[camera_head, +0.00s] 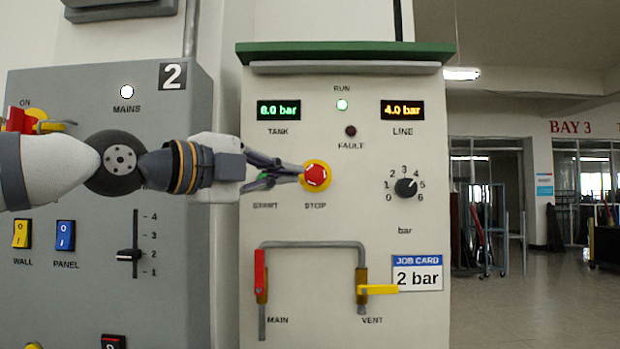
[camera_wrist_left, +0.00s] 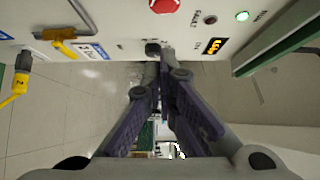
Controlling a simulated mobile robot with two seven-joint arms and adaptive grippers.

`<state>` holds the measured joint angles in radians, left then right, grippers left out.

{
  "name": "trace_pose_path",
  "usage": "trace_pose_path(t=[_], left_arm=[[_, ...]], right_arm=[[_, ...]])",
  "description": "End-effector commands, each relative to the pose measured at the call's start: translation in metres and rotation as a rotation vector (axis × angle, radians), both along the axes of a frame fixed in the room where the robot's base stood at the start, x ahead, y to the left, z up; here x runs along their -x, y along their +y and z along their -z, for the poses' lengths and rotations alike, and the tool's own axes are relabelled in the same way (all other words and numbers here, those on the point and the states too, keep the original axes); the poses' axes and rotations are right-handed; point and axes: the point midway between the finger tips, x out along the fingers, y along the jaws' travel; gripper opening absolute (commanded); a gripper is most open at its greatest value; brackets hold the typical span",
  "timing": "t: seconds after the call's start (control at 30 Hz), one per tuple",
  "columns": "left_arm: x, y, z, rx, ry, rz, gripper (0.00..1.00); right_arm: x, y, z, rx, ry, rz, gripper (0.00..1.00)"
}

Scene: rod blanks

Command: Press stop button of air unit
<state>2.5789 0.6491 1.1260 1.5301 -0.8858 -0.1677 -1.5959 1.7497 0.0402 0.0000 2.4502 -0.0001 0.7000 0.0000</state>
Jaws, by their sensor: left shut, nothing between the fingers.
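The red stop button (camera_head: 316,176) sits on a yellow ring above the STOP label on the pale air unit (camera_head: 300,225). In the left wrist view the stop button (camera_wrist_left: 165,5) is at the top edge, partly cut off. My left gripper (camera_head: 299,173) is shut and empty, its tips at the button's left edge in the head view. I cannot tell whether they touch it. My left gripper (camera_wrist_left: 165,56) covers the middle of the wrist view, tips apart from the button there. The START control is mostly hidden behind its fingers. My right gripper is not in view.
The RUN lamp (camera_head: 342,105) glows green; the FAULT lamp (camera_head: 350,131) is dark. TANK reads 8.0 bar, LINE 4.0 bar. A black knob (camera_head: 406,187) is at right. Below are a red MAIN handle (camera_head: 260,272) and yellow VENT handle (camera_head: 378,290). A grey panel (camera_head: 180,270) stands left.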

Motion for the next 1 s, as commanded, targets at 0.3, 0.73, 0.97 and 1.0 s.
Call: trace_pose_path(t=[0.3,0.73,0.97,1.0], left_arm=[[-0.055,-0.041,0.008,0.004,0.011,-0.001,0.0],[-0.08,-0.04,0.001,0.001,0.001,0.001,0.0],[-0.086,-0.04,0.005,0.001,0.006,0.0,0.0],[-0.092,-0.04,0.009,0.001,0.01,-0.002,0.0]], right_arm=[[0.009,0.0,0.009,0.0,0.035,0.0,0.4],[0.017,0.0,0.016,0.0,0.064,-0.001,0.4],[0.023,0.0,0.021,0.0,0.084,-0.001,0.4],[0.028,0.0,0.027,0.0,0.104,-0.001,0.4]])
